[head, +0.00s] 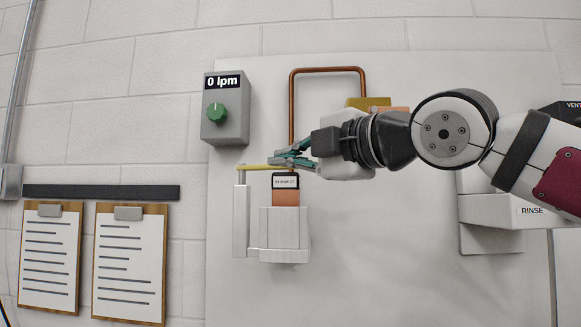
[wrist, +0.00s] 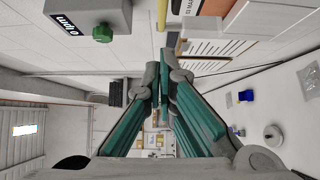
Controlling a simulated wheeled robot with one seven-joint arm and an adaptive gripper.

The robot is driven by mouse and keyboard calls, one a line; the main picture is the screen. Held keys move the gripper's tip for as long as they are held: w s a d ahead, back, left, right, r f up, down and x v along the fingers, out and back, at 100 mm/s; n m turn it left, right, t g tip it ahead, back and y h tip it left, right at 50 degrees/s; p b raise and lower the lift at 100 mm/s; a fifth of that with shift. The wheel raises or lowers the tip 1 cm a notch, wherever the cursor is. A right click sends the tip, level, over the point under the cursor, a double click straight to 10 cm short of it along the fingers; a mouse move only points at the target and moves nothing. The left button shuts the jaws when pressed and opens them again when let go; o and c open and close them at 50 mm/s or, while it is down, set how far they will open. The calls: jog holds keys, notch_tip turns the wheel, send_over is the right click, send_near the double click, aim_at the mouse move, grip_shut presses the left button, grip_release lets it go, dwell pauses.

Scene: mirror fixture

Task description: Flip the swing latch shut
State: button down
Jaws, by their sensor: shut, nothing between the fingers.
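The swing latch appears to be the thin yellow bar (head: 255,167) at the top of a white upright post (head: 241,215). It lies about level, pointing right from the post, above a block with a dark labelled top and orange lower part (head: 286,190) in a white holder (head: 284,230). My gripper (head: 278,159) comes in from the right, shut and empty, with its teal fingers at the bar's right part. In the wrist view the fingertips (wrist: 164,68) are together just below the yellow bar (wrist: 162,14). I cannot tell whether they touch it.
A copper pipe (head: 291,105) rises behind my gripper. A grey box with a green knob (head: 217,112) reads "0 lpm" at the upper left. Two clipboards (head: 50,258) (head: 129,263) hang at the lower left. A white unit labelled RINSE (head: 490,210) sits right, below my arm.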

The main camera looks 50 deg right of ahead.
jog(key=s+d, duration=0.1)
jog(key=s, duration=0.8)
jog(key=shift+s+d, duration=0.2)
jog(key=shift+s, duration=0.15)
jog(key=shift+w+a, duration=0.1)
